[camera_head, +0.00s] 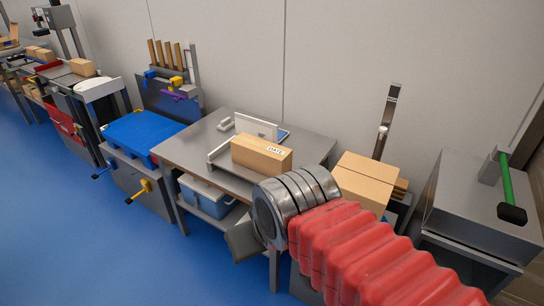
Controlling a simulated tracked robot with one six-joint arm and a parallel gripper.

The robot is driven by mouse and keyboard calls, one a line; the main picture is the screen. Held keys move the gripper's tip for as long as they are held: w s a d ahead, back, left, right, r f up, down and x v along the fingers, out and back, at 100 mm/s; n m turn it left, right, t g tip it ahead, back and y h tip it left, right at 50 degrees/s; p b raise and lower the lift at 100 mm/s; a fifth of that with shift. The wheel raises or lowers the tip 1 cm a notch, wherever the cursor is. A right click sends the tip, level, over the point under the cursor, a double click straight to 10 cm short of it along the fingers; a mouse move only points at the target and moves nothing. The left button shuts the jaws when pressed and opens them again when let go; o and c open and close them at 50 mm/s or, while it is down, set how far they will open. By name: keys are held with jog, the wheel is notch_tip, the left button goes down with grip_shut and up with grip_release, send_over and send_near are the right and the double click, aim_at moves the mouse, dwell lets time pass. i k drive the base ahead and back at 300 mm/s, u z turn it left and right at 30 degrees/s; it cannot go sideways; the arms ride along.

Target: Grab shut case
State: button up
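A closed cardboard box (262,155) with a small printed label on top sits on the grey metal table (192,140), at a low metal tray or bracket. It is the clearest shut case in view. A blue-grey lidded container (204,195) sits on the shelf under the table. My arm, with a red ribbed sleeve and grey ringed end, reaches in from the lower right, in front of the table. A dark flat part at its end, probably my gripper (243,241), shows low at the table's front. Its fingers cannot be made out, and no held thing is visible.
Stacked cardboard boxes (364,179) stand right of the table. A steel cabinet (478,205) with a green-handled mallet (508,191) is at far right. A blue-topped cart (140,135) stands left, with other benches beyond. Blue floor (75,240) is clear at lower left.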

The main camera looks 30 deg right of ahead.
aim_at(270, 159)
jog(key=u, duration=0.05)
jog(key=i, duration=1)
jog(key=z, duration=0.1)
